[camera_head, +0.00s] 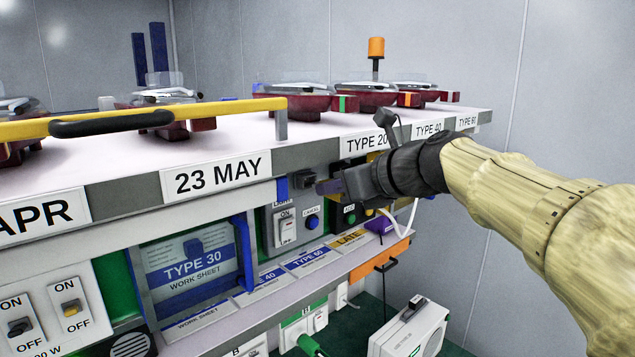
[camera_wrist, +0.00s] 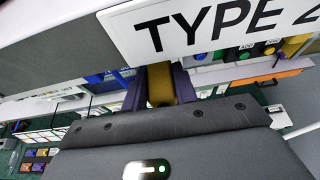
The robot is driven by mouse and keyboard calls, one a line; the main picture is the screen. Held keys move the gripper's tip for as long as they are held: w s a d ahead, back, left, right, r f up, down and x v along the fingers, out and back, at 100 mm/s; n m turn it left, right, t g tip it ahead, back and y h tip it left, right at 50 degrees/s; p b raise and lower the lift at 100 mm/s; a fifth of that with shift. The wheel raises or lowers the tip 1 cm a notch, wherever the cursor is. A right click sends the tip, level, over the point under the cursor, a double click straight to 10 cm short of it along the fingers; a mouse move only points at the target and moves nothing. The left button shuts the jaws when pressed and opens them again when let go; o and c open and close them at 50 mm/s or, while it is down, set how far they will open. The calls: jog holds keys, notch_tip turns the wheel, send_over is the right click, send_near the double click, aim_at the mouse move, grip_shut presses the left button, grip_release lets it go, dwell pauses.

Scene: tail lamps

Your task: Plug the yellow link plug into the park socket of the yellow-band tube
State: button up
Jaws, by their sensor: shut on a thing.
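My gripper (camera_head: 328,187) reaches in from the right, just below the bench top's front edge, in front of the upright panel. In the wrist view its two purple fingers (camera_wrist: 160,88) are closed on a dull yellow block, which looks like the yellow link plug (camera_wrist: 160,78). Red lamp units stand on the bench top; one carries a green band (camera_head: 345,103), another an orange-yellow band (camera_head: 408,99). I cannot tell whether the latter is the yellow-band tube. No park socket can be made out.
The bench top edge with the TYPE 20 label (camera_head: 365,143) is close above my gripper. A switch box (camera_head: 285,228) stands to its left. A yellow rail (camera_head: 190,115) crosses the bench top.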

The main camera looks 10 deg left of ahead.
aim_at(325, 180)
jog(key=shift+w+a, duration=0.15)
jog(key=shift+a, duration=0.05)
jog(key=shift+w+a+p, duration=0.2)
jog(key=shift+a+p, duration=0.1)
jog(key=shift+p, duration=0.05)
jog(key=shift+w+a+p, duration=0.2)
jog(key=shift+a+p, duration=0.1)
jog(key=shift+p, duration=0.25)
dwell(1.1)
jog(key=shift+w+a, duration=0.2)
jog(key=shift+a, duration=0.05)
jog(key=shift+w+a+p, duration=0.15)
jog(key=shift+a+p, duration=0.05)
jog(key=shift+p, duration=0.2)
jog(key=o, duration=1.1)
jog(key=shift+c, duration=0.2)
